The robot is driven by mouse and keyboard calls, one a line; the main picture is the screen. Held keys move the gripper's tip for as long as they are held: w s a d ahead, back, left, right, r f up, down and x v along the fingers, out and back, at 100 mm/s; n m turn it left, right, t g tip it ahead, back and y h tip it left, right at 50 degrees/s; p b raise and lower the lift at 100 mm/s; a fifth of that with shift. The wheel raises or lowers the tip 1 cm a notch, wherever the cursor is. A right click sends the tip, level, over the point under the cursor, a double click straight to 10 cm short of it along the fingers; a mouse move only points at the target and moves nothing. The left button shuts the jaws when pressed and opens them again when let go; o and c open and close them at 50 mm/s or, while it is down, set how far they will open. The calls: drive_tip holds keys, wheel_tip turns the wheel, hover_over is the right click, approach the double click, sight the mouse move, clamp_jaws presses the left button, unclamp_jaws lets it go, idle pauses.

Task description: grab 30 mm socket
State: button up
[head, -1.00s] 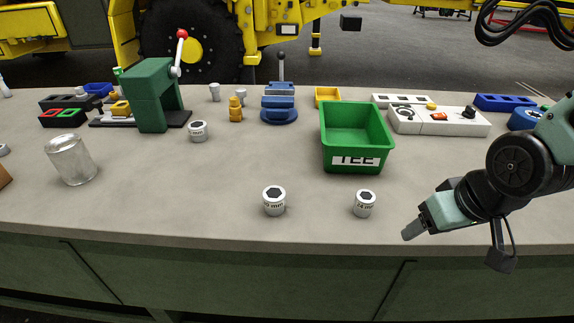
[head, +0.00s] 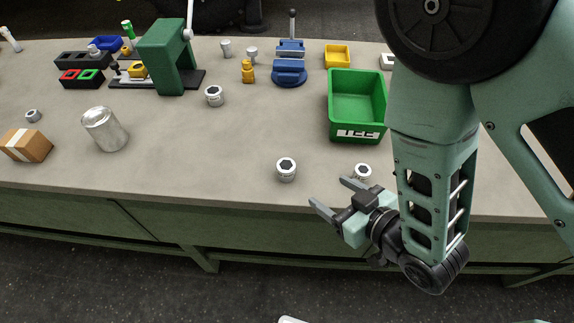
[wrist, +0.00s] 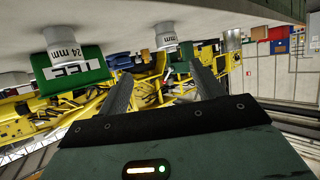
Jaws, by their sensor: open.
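A large socket (head: 287,170) stands upright near the table's front edge; it also shows in the wrist view (wrist: 165,37), its size label not clearly readable. A smaller socket (head: 363,172), marked 24 mm in the wrist view (wrist: 62,42), stands to its right, partly behind my gripper. Another socket (head: 214,96) stands farther back by the green press. I cannot read which one is 30 mm. My gripper (head: 331,193) is open and empty at the front edge, right of and nearer than the large socket, touching neither. Its two fingers (wrist: 160,75) show spread in the wrist view.
A green bin (head: 357,137) stands behind the sockets. A metal can (head: 104,130) and a cardboard box (head: 26,146) are at the left. A green press (head: 160,60) and blue vise (head: 289,66) stand farther back. The table's middle is clear.

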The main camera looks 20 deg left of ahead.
sight(282, 165)
drive_tip(key=b+x, duration=0.2)
drive_tip(key=b, duration=0.2)
drive_tip(key=b+x, duration=0.3)
drive_tip(key=b, duration=0.2)
drive_tip(key=shift+s+f, duration=0.15)
drive_tip(key=shift+s, duration=0.1)
drive_tip(key=x, duration=0.2)
drive_tip(key=p+x, duration=0.1)
drive_tip(key=x, duration=0.3)
drive_tip(key=shift+w+a+r+p, duration=0.2)
drive_tip(key=shift+a+p, duration=0.1)
drive_tip(key=shift+s+a+p+x, duration=0.15)
drive_tip(key=shift+p+x, duration=0.2)
drive_tip(key=shift+x, duration=1.15)
drive_tip(key=shift+s+a+p+x, duration=0.15)
drive_tip(key=shift+p+x, duration=0.2)
drive_tip(key=shift+x, duration=1.15)
drive_tip(key=shift+d, duration=0.1)
drive_tip(key=c, duration=1.2)
drive_tip(key=shift+r, duration=0.1)
